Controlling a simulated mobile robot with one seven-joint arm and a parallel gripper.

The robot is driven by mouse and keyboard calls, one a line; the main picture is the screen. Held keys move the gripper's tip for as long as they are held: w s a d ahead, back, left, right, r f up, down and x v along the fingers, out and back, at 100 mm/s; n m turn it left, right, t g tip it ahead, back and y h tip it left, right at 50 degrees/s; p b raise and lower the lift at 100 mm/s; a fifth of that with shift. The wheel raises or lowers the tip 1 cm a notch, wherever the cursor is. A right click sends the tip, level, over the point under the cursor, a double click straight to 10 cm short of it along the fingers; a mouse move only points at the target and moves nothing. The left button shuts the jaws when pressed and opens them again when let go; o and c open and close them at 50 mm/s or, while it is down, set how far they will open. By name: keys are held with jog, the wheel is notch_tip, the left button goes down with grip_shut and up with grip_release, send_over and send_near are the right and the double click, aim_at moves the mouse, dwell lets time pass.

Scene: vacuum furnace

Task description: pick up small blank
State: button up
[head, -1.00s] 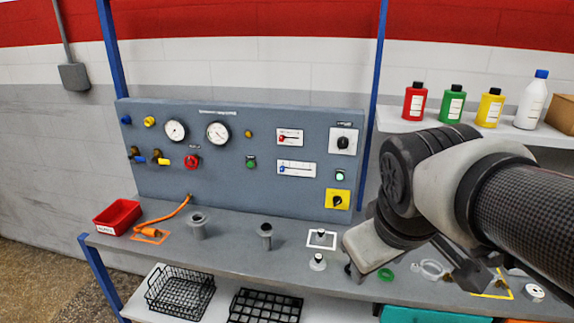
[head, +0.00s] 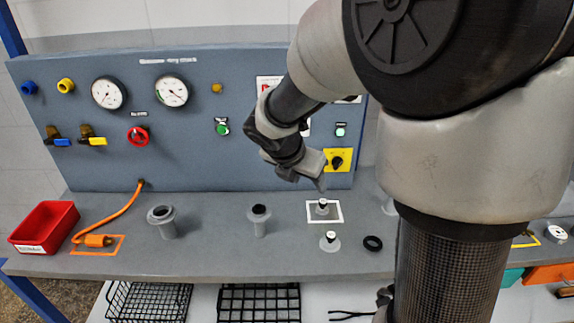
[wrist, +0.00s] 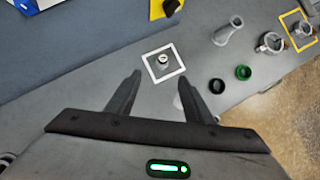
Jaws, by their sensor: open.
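Two small pale discs with dark-topped knobs stand on the grey bench; the labels are too small to tell which is the small blank. One knobbed disc (head: 322,208) sits inside a white square outline; it also shows in the wrist view (wrist: 163,61). The other knobbed disc (head: 330,242) stands just in front of the outline; in the wrist view it is mostly hidden by the right finger. My gripper (head: 312,183) is above and behind the outlined disc, fingers pointing down. In the wrist view my gripper (wrist: 160,78) is open and empty, with the outlined disc beyond the fingertips.
Two grey flanged stubs (head: 163,222) (head: 259,219) stand to the left. A black ring (head: 372,243) lies right of the discs. The gauge panel (head: 110,150) rises behind. A red bin (head: 44,226) and orange hose (head: 115,222) are far left. My arm hides the bench's right part.

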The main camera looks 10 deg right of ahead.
jog(key=b, duration=0.3)
send_near(323, 201)
jog(key=x, duration=0.4)
jog(key=shift+w+a+f, duration=0.1)
jog(key=shift+a+f, duration=0.05)
jog(key=shift+f, duration=0.25)
jog(key=shift+d+b+x, duration=0.1)
jog(key=shift+b+x, duration=0.4)
jog(key=shift+x, duration=0.9)
jog(key=shift+d+b+x, duration=0.15)
jog(key=shift+b+x, duration=0.3)
jog(key=shift+x, duration=0.95)
jog(key=shift+r, duration=0.15)
grip_shut()
